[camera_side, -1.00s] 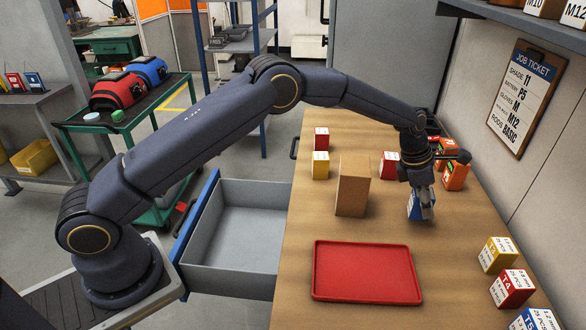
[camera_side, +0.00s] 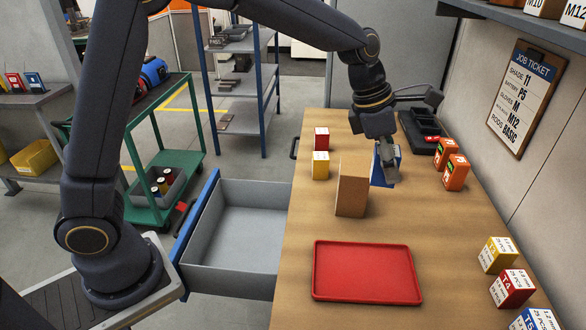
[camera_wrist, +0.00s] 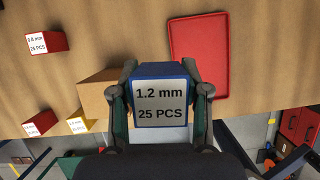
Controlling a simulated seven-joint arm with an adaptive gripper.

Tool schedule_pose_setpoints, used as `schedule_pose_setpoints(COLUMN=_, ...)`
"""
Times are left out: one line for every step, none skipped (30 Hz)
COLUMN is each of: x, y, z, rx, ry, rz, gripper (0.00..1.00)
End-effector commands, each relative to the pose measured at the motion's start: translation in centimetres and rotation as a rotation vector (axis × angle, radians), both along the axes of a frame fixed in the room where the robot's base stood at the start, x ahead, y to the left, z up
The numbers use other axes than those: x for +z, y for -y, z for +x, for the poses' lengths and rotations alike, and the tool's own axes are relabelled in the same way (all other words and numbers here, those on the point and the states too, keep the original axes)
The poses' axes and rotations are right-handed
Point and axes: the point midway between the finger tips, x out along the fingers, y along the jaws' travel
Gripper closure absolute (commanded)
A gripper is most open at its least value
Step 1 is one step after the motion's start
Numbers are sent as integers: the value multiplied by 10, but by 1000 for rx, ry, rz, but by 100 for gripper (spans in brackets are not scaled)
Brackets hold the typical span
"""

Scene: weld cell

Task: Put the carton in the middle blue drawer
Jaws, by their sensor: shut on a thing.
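My gripper (camera_side: 386,176) is shut on a blue carton (camera_side: 377,174), held above the bench behind and right of a tall brown box. In the wrist view, my gripper (camera_wrist: 160,92) has a finger on each side of the carton (camera_wrist: 160,103), whose white label reads "1.2 mm 25 PCS". One blue-fronted drawer (camera_side: 196,214) stands open on the bench's left side, its grey inside empty. The side view does not show whether it is the middle one of several.
The brown box (camera_side: 352,188) stands upright between the carton and the drawer. A red tray (camera_side: 367,272) lies in front. Red (camera_side: 321,138) and yellow (camera_side: 320,166) cartons stand behind. Another red carton (camera_wrist: 47,42) shows in the wrist view. Orange packs (camera_side: 456,172) stand at right.

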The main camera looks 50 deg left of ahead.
Motion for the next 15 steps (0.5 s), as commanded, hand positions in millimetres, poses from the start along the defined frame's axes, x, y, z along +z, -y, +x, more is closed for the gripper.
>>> schedule_pose_setpoints(x=9, y=-3, z=0, rx=-6, ry=2, rz=1, gripper=91)
schedule_pose_setpoints(x=6, y=-10, z=0, rx=-21, ry=-1, rz=1, gripper=91)
schedule_pose_setpoints(x=5, y=-17, z=-1, rx=-44, ry=-1, rz=2, gripper=91)
schedule_pose_setpoints(x=4, y=-22, z=-2, rx=-62, ry=0, rz=0, gripper=91)
schedule_pose_setpoints(x=4, y=-28, z=-3, rx=-82, ry=-1, rz=0, gripper=91)
schedule_pose_setpoints(x=3, y=-35, z=-4, rx=-111, ry=-1, rz=0, gripper=91)
schedule_pose_setpoints(x=2, y=-41, z=-5, rx=-130, ry=0, rz=0, gripper=91)
schedule_pose_setpoints(x=1, y=-49, z=-7, rx=-155, ry=-1, rz=0, gripper=91)
schedule_pose_setpoints(x=1, y=-58, z=-9, rx=-191, ry=0, rz=0, gripper=91)
schedule_pose_setpoints(x=0, y=-67, z=-11, rx=-220, ry=-2, rz=0, gripper=91)
schedule_pose_setpoints(x=-1, y=-76, z=-13, rx=-253, ry=-1, rz=-1, gripper=91)
schedule_pose_setpoints(x=-2, y=-90, z=-18, rx=-303, ry=-2, rz=-1, gripper=91)
schedule_pose_setpoints(x=-3, y=-100, z=-21, rx=-345, ry=-2, rz=-2, gripper=91)
schedule_pose_setpoints(x=-4, y=-111, z=-25, rx=-390, ry=-3, rz=-3, gripper=91)
schedule_pose_setpoints(x=-5, y=-128, z=-32, rx=-457, ry=-3, rz=-3, gripper=91)
